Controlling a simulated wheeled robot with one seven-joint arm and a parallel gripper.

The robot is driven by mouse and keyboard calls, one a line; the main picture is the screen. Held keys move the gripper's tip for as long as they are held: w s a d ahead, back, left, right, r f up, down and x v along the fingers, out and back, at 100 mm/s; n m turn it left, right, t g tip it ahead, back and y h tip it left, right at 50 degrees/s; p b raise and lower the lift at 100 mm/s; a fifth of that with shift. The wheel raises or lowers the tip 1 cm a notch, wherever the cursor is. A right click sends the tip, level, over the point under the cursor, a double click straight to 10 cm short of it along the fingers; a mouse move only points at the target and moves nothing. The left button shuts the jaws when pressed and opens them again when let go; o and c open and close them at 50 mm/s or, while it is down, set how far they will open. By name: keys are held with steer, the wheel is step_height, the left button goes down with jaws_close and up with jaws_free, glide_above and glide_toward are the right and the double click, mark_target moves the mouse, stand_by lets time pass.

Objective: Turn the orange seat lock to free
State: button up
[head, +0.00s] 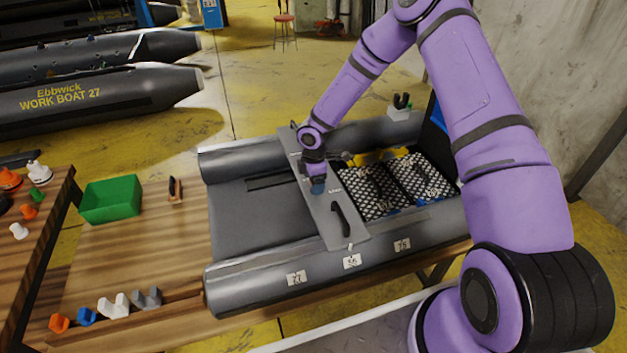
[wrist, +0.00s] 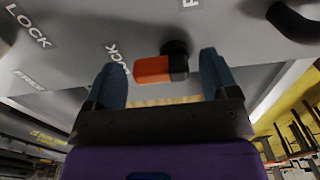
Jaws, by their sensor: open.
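The orange seat lock (wrist: 153,70) is a short bar with a dark end beside a black pivot. It lies crosswise in the wrist view on the grey seat plate (wrist: 120,30), which has LOCK and FREE lettering. My gripper (wrist: 162,62) is open, with a dark blue finger on each side of the lock and visible gaps to both. In the head view my gripper (head: 317,185) is over the seat plate (head: 323,217) that spans the grey boat (head: 250,272). The lock is hidden there behind my gripper.
A black handle (head: 340,219) stands on the plate's near part. Patterned netting (head: 380,190) lies to the right. A green bin (head: 111,200) and a small upright tool (head: 175,190) stand left on the wooden bench. Several coloured fittings line the bench's near edge.

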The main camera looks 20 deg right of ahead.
steer(key=shift+c, duration=0.3)
steer(key=c, duration=0.9)
steer(key=shift+o, duration=0.2)
steer(key=shift+m, duration=0.3)
steer(key=m, duration=0.4)
steer(key=shift+d+m, duration=0.25)
steer(key=shift+m, duration=0.05)
steer(key=m, duration=0.4)
steer(key=shift+s+d, duration=0.25)
steer(key=m, duration=0.4)
steer(key=shift+s+d, duration=0.15)
steer(key=shift+s+m, duration=0.15)
steer(key=shift+m, duration=1)
steer(key=shift+s+m, duration=0.15)
steer(key=shift+m, duration=1)
